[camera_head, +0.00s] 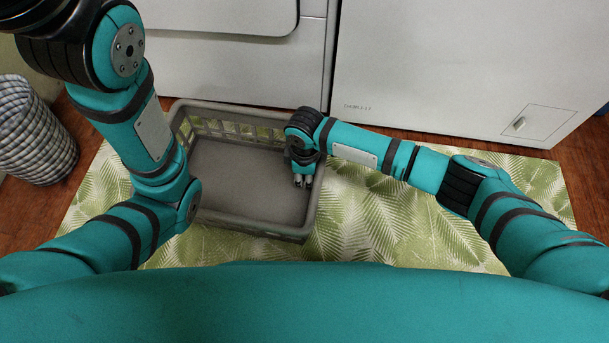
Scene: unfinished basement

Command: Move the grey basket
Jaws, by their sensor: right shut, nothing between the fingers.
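The grey basket (252,229) is a rectangular plastic laundry basket with slotted walls and appears empty. It stands upright on the leaf-patterned mat. My left forearm covers part of its left side. My right gripper (303,181) points down at the basket's right wall, overlapping its rim in the head view. Its fingers are shut with nothing between them. I cannot tell whether it touches the rim. My left arm bends up toward the upper left corner, and its gripper is outside the picture.
The green leaf-patterned mat (400,226) lies on a brown wood floor (590,165). White appliances (455,65) stand behind the basket and close off the back. A woven grey-white basket (34,132) stands at the far left. The mat right of the grey basket is clear below my right arm.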

